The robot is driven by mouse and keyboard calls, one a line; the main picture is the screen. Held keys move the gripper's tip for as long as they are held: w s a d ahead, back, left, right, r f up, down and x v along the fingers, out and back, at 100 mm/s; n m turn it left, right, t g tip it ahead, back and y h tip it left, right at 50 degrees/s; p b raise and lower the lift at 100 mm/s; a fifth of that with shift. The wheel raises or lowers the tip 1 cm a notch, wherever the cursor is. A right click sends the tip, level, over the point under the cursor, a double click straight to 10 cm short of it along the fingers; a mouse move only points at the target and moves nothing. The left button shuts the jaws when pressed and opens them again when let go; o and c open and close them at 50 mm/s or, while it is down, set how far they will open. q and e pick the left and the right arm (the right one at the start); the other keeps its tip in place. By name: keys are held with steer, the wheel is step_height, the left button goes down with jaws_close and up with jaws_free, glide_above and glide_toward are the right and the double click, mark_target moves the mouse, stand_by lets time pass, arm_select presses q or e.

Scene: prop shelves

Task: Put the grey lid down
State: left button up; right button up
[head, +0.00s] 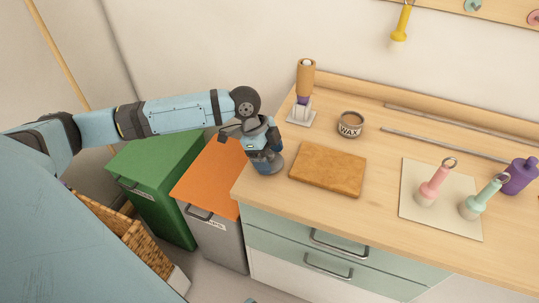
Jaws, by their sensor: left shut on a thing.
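My left gripper (264,157) reaches in from the left and points down over the left end of the wooden counter (390,185). It is shut on the grey lid (274,168), a round grey piece at its fingertips. The fingers hide part of the lid. The lid is close to the counter's top near its left edge; I cannot tell whether it touches. The WAX tin (350,126) stands further back to the right, with its brown top showing and no lid on it. My right gripper is not in view.
A brown board (328,168) lies right of the gripper. A cork-coloured cylinder on a stand (305,80) is behind it. A pale mat (448,222) holds a pink bottle (432,186) and a mint bottle (480,202). Green (160,170) and orange-lidded (212,170) bins stand left.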

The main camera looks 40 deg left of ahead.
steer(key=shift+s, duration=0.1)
arm_select(q)
steer(key=o, duration=0.8)
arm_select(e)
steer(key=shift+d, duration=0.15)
arm_select(q)
steer(key=shift+r, duration=0.2)
steer(key=p+v, duration=0.1)
steer(key=v, duration=1)
steer(key=shift+a+r, duration=0.25)
steer(key=shift+r, duration=0.1)
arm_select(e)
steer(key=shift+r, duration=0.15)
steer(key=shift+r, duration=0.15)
arm_select(q)
steer(key=shift+s+f, duration=0.1)
steer(key=shift+s, duration=0.05)
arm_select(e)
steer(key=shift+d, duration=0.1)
